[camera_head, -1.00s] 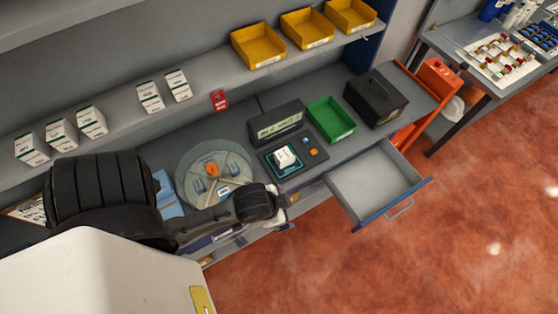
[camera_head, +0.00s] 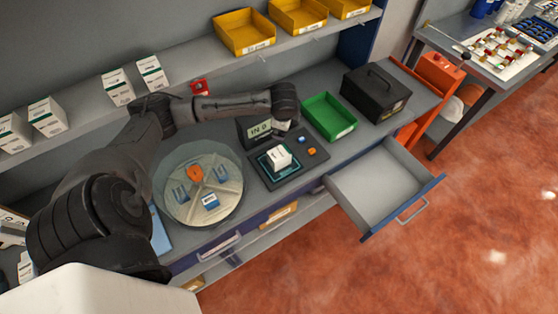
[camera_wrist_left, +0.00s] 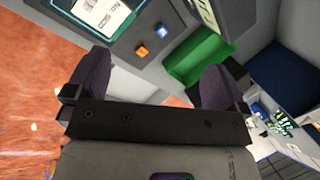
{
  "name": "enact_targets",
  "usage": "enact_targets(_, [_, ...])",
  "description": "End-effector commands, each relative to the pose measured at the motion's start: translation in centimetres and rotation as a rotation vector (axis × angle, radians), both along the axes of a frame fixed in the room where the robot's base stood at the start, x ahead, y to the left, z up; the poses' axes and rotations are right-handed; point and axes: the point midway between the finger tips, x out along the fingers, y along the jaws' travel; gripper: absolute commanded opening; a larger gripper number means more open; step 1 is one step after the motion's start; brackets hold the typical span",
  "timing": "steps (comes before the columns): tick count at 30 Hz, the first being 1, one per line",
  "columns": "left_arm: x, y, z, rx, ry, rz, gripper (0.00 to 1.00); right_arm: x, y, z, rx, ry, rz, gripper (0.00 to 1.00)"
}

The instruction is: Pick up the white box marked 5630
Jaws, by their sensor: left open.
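A white box (camera_head: 279,157) sits on the square pad (camera_head: 284,171) of a dark device on the counter; its marking is too small to read. It also shows at the top of the left wrist view (camera_wrist_left: 105,12). Several white boxes (camera_head: 118,87) with green bands stand on the shelf, and I cannot read 5630 on any. My left arm reaches over the counter, its wrist end above and just behind the boxed pad. My left gripper (camera_wrist_left: 157,88) is open and empty, with the pad's white box beyond its fingers. My right gripper is not in view.
A round divided tray (camera_head: 172,208) with small blue and orange items lies left of the pad. A green bin (camera_head: 329,117) and black case (camera_head: 375,92) stand to the right. An open drawer (camera_head: 378,187) juts out in front. Yellow bins (camera_head: 244,32) line the shelf.

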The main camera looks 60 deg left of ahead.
Motion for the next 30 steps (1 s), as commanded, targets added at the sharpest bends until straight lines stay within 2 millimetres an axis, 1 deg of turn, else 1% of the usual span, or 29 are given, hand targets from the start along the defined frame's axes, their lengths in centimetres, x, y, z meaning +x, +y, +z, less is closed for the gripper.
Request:
enact_targets(1, [-0.7, 0.6, -1.2, -0.037, 0.073, -0.033, 1.0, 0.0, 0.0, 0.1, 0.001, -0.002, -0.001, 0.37])
enact_targets(3, [-1.4, 0.5, -2.7, -0.107, 0.156, -0.109, 1.0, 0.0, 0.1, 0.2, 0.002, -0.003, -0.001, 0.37])
enact_targets(6, [-2.0, 0.2, -3.7, -0.194, 0.231, -0.234, 1.0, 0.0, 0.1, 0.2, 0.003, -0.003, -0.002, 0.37])
enact_targets(11, [-2.4, -1.2, -4.0, -0.271, 0.281, -0.481, 1.0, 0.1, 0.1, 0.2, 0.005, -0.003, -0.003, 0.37])
enact_targets(15, [-2.3, -1.3, -4.0, -0.255, 0.298, -0.63, 1.0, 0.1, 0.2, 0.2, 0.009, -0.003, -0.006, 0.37])
enact_targets(17, [-2.3, -1.3, -4.0, -0.25, 0.303, -0.668, 1.0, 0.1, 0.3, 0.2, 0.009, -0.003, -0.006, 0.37])
enact_targets(20, [-2.3, -1.3, -4.7, -0.246, 0.309, -0.702, 1.0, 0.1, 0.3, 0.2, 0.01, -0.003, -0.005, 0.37])
enact_targets(30, [-2.4, -1.4, -10.2, -0.244, 0.31, -0.71, 1.0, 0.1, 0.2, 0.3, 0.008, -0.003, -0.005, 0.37])
